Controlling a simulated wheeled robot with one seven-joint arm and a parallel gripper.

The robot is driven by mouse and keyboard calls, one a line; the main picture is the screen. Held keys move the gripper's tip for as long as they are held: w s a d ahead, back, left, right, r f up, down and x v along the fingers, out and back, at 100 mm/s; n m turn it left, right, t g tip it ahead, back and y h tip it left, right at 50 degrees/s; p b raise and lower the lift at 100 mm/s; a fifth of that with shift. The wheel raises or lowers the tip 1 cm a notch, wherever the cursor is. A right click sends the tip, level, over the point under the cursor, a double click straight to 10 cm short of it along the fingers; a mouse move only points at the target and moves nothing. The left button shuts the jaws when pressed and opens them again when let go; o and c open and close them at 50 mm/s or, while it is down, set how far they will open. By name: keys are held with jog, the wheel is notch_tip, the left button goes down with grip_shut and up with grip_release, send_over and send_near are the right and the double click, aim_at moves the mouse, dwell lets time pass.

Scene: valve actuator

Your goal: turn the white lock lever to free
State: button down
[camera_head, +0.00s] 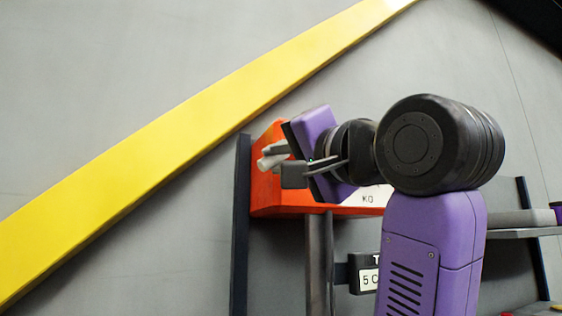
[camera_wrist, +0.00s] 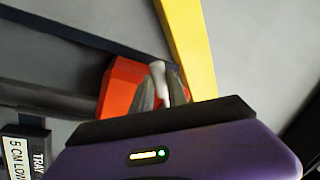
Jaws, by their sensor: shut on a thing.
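The white lock lever (camera_head: 272,158) sits at the left end of an orange-red housing (camera_head: 268,195) in the head view. My gripper (camera_head: 285,165) is at the lever, with its fingers shut on it. In the wrist view the white lever (camera_wrist: 160,78) shows between the two grey fingertips of my gripper (camera_wrist: 159,92), in front of the orange housing (camera_wrist: 120,84). The fingers hide part of the lever. My purple and black arm covers much of the housing's right side in the head view.
A yellow diagonal beam (camera_head: 180,142) crosses the grey wall behind. A dark upright post (camera_head: 241,225) stands left of the housing, and a grey pipe (camera_head: 319,262) runs below it. A small label sign (camera_head: 366,274) and a shelf (camera_head: 525,219) are at right.

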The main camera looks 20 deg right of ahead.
dwell(0.3)
jog(key=c, duration=1.3)
grip_release()
jog(key=shift+s, duration=0.1)
jog(key=b+v, duration=0.2)
jog(key=v, duration=0.5)
jog(key=shift+s, duration=0.3)
jog(key=shift+f, duration=0.1)
